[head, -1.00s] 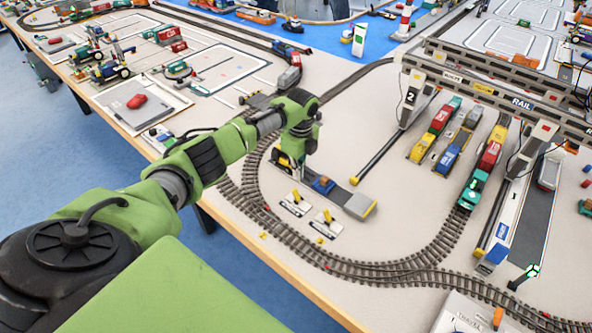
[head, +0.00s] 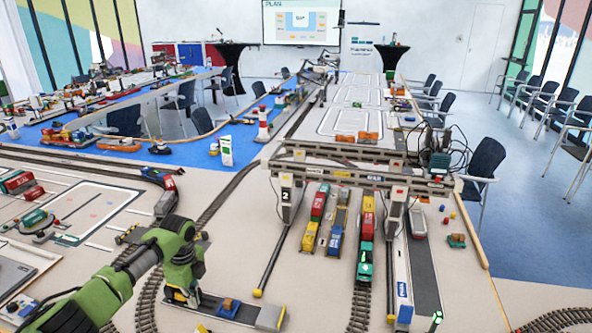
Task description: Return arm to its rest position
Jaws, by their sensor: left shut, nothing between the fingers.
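My left arm comes in from the lower left of the head view, green with dark joints. Its left gripper (head: 183,294) points down over the table at the lower left. It is shut and holds nothing that I can see. The fingertips are small and partly hidden by the wrist. My right gripper is not in view.
A gantry crane (head: 360,177) spans several coloured train wagons (head: 314,218) right of my arm. Curved track (head: 147,303) runs close to the gripper. A lighthouse (head: 262,124) stands farther back. Chairs (head: 487,160) stand beyond the table's right edge.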

